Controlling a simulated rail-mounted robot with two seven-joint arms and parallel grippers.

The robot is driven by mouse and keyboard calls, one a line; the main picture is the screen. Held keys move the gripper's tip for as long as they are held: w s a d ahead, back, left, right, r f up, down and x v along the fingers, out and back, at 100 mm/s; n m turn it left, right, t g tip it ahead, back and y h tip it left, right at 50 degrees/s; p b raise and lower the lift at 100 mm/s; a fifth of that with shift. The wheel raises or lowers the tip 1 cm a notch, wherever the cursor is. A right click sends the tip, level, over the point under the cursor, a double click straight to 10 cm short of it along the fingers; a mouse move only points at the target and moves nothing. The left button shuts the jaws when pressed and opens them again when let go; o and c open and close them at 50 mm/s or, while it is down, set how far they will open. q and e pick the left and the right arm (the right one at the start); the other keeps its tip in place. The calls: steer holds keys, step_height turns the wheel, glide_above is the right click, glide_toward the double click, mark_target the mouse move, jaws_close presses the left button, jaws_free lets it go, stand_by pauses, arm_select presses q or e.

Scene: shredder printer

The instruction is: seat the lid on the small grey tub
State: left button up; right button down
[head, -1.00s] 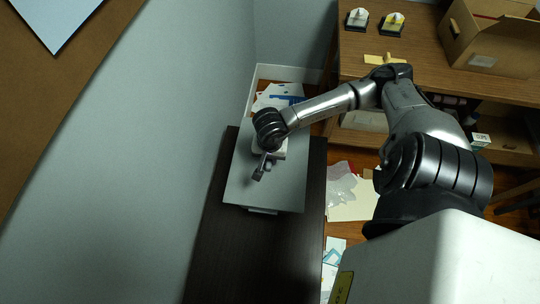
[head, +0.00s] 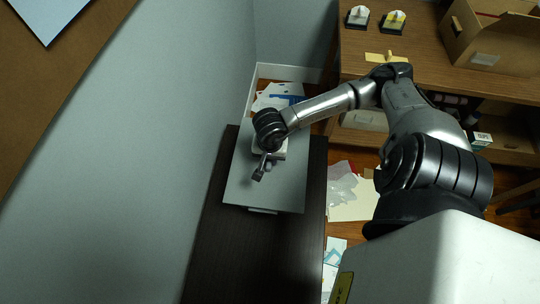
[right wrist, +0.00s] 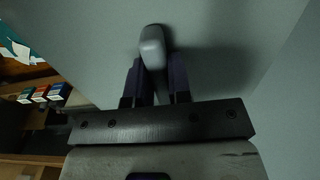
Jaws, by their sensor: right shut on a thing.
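My right gripper (head: 263,165) hangs over a flat grey panel (head: 240,190) that lies above a dark cabinet top against the wall. In the right wrist view, the dark fingers of this gripper (right wrist: 156,85) are shut on a grey rounded piece (right wrist: 153,45), which looks like a handle. Grey surface fills the view behind it, with a shadow to the right. I cannot tell whether the piece joins the panel. No tub or separate lid can be made out; the panel may be the lid. My left gripper is not in view.
The dark cabinet top (head: 245,255) is bare in front of the panel. Papers (head: 350,195) lie on the floor to its right. A wooden desk (head: 425,55) at the back right holds an open cardboard box (head: 490,45) and two small stands. The wall (head: 170,130) is close on the left.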

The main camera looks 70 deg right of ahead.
steer(key=shift+f, duration=0.3)
steer(key=c, duration=1)
jaws_free()
steer(key=shift+r+p, duration=2.1)
steer(key=shift+r, duration=4.85)
steer(key=shift+m, duration=0.3)
